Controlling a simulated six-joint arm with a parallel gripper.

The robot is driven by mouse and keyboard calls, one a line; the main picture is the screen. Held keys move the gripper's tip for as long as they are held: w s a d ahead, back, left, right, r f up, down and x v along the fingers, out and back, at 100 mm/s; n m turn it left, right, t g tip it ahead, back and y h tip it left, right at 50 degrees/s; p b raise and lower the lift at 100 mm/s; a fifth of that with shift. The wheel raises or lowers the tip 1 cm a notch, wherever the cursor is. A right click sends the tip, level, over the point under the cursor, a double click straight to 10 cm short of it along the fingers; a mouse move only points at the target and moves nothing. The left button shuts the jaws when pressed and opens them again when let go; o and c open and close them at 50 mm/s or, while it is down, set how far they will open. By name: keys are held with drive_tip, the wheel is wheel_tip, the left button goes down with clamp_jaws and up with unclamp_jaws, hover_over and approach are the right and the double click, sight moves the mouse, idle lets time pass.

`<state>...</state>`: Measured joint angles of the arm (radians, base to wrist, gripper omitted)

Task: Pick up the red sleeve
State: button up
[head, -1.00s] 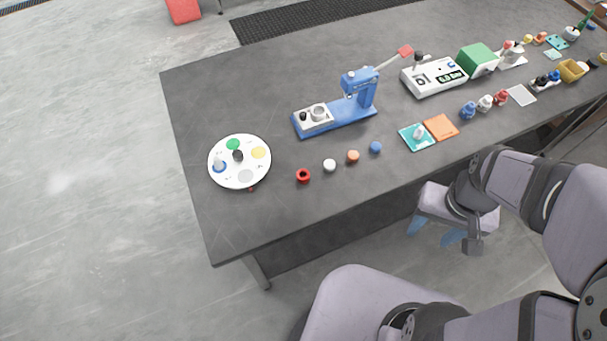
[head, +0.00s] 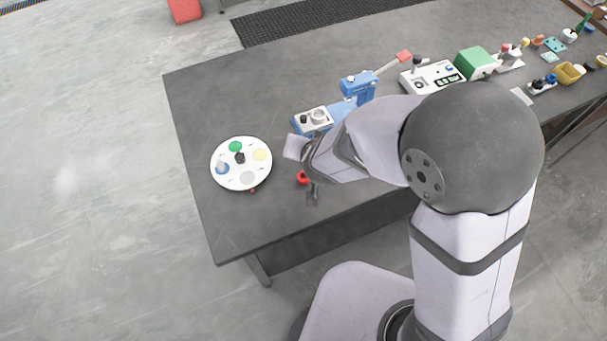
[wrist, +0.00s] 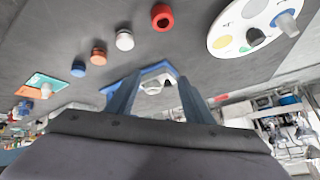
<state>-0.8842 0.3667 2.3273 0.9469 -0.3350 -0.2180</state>
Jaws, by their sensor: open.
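The red sleeve (head: 302,177) stands on the dark table, right of the round white tray, partly covered by my wrist in the head view. In the wrist view the red sleeve (wrist: 162,17) is a short ring with a dark hole, at the top edge of the picture. My gripper (wrist: 159,80) is open and empty, its two fingers spread apart. The sleeve lies beyond the fingertips, not between them and not touched.
The white tray (head: 241,185) holds coloured discs and small parts. White (wrist: 124,40), orange (wrist: 98,56) and blue (wrist: 78,68) pieces stand in a row beside the sleeve. The blue grinder (head: 358,88) stands behind my arm. The table's left front corner is clear.

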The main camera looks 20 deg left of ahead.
sight(302, 181)
drive_tip(key=s+a+f+t, duration=0.1)
drive_tip(key=s, duration=0.1)
drive_tip(key=s+a+f+h, duration=0.1)
drive_tip(key=f, duration=0.1)
drive_tip(key=s+a+f+t, duration=0.1)
drive_tip(key=s, duration=0.1)
drive_tip(key=shift+s+a+f+m+t+h, duration=0.2)
drive_tip(key=shift+s+a+m+t+h, duration=0.1)
drive_tip(key=shift+a, duration=0.1)
drive_tip(key=s+t, duration=0.1)
drive_tip(key=s, duration=0.1)
drive_tip(key=s+d+f+t+h, duration=0.1)
drive_tip(key=s, duration=0.1)
drive_tip(key=s+d+t, duration=0.1)
drive_tip(key=s, duration=0.1)
drive_tip(key=shift+d+f+h, duration=0.2)
drive_tip(key=shift+f+h, duration=0.1)
drive_tip(key=shift+h, duration=0.1)
drive_tip(key=shift+s+d+t, duration=0.2)
drive_tip(key=shift+s+t, duration=0.1)
drive_tip(key=shift+t, duration=0.1)
drive_tip(key=shift+d+p+x, duration=0.2)
drive_tip(key=shift+p+x, duration=1.15)
drive_tip(key=shift+x, duration=2.4)
drive_tip(key=shift+s, duration=0.1)
drive_tip(key=shift+c, duration=0.6)
drive_tip(key=c, duration=1)
